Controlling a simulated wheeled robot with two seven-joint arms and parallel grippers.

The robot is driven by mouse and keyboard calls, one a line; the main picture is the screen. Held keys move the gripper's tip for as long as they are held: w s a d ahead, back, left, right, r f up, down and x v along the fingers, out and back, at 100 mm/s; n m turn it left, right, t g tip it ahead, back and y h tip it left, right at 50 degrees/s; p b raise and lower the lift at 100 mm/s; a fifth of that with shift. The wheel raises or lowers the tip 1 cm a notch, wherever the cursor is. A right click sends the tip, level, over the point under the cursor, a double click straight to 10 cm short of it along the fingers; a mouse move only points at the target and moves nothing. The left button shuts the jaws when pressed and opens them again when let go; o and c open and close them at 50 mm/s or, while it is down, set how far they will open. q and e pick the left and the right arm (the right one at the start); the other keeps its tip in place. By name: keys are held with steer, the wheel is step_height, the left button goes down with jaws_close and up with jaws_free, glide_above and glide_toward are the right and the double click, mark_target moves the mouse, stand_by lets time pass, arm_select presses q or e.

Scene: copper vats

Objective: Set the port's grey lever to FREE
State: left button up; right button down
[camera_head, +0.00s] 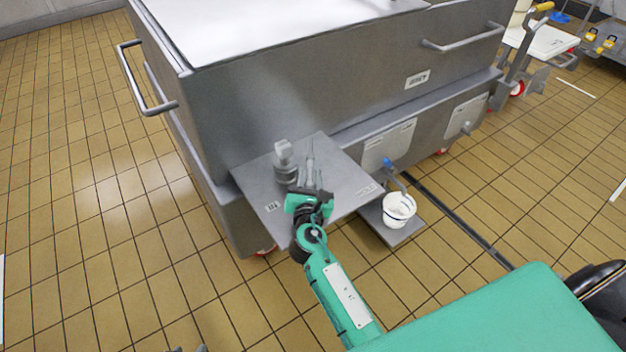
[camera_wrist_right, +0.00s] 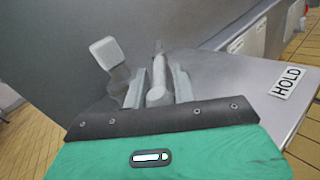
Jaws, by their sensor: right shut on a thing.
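A steel shelf plate (camera_head: 345,178) juts from the side of the large vat. My right gripper (camera_head: 311,183) is over it, with its fingers around a grey rod-like lever (camera_wrist_right: 157,88). The lever stands between the two fingers in the right wrist view, and its upper part shows in the head view (camera_head: 310,158). A grey post with a square head (camera_head: 283,160) stands just left of it, also in the wrist view (camera_wrist_right: 107,53). A HOLD label (camera_wrist_right: 287,82) lies right of the lever. Another label (camera_head: 272,207) at the plate's left is too small to read. Dark tips (camera_head: 190,349) at the bottom edge may be my left gripper.
The steel vat (camera_head: 300,95) rises behind the plate, with a bar handle (camera_head: 140,80) at its left. A white bucket (camera_head: 398,209) stands on a low ledge at the right, under a blue-handled tap (camera_head: 389,163). Tiled floor to the left is clear.

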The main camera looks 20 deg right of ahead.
steer(key=shift+a, duration=0.1)
stand_by(0.4)
steer(key=c, duration=1.4)
jaws_free()
steer(key=shift+w, duration=0.1)
steer(key=v, duration=1.4)
steer(key=shift+w+a, duration=0.1)
steer(key=shift+a, duration=0.05)
